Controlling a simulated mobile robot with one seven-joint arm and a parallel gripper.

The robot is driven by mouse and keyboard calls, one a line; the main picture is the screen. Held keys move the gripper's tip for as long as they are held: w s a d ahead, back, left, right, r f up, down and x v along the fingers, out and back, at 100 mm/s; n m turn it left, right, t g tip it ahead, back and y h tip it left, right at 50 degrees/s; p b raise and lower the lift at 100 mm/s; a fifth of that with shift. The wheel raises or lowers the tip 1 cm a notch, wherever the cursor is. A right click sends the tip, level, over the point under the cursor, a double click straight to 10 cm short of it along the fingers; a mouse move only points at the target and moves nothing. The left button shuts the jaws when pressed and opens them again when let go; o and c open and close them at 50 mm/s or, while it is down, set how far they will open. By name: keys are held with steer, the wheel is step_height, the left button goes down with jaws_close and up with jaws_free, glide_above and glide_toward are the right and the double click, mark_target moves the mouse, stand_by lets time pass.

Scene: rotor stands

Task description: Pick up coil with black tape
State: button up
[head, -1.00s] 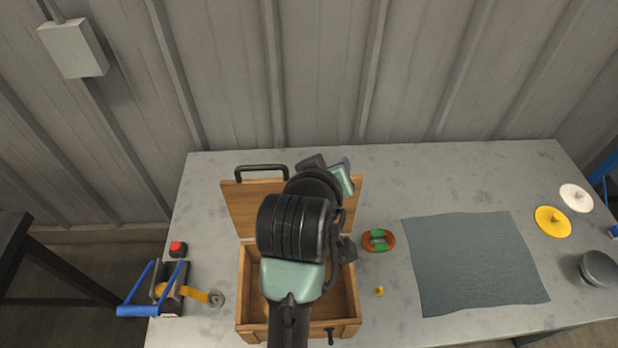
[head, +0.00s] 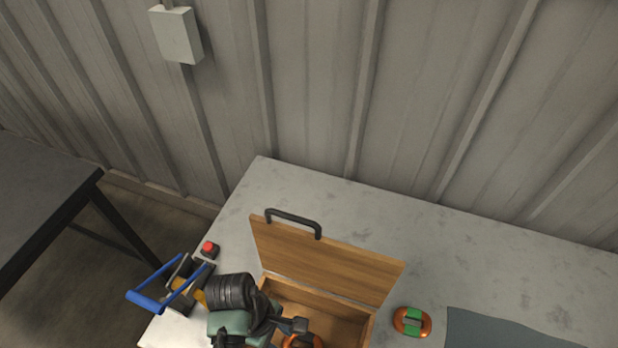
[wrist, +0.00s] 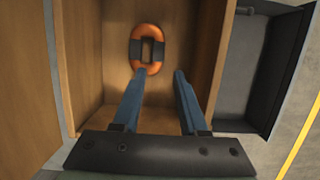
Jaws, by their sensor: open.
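The orange coil with black tape (wrist: 147,49) lies in the open wooden box (wrist: 186,65), close to one wall, in the wrist view. A small part of an orange coil also shows at the bottom edge of the head view (head: 302,341), partly hidden by my arm. My gripper (wrist: 160,73) is open and empty. Its two blue fingers reach toward the coil, with the left fingertip near the coil's lower edge in the picture. I cannot tell whether they touch. In the head view my arm hides the fingers and part of the box.
The wooden lid (head: 325,262) stands open at the back of the box. An orange coil with green tape (head: 412,321) lies right of it, by a grey mat (head: 510,330). A blue-handled device (head: 165,285) and a red button (head: 208,248) are on the left. The table's back is clear.

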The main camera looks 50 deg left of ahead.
glide_above(288, 347)
steer(key=d, duration=0.1)
steer(key=f, duration=0.5)
steer(key=shift+s+d, duration=0.1)
steer(key=shift+s, duration=0.1)
steer(key=shift+w+x, duration=0.15)
steer(key=shift+x, duration=1.15)
steer(key=shift+w+x, duration=0.15)
steer(key=shift+x, duration=1.2)
steer(key=shift+r, duration=0.1)
jaws_close()
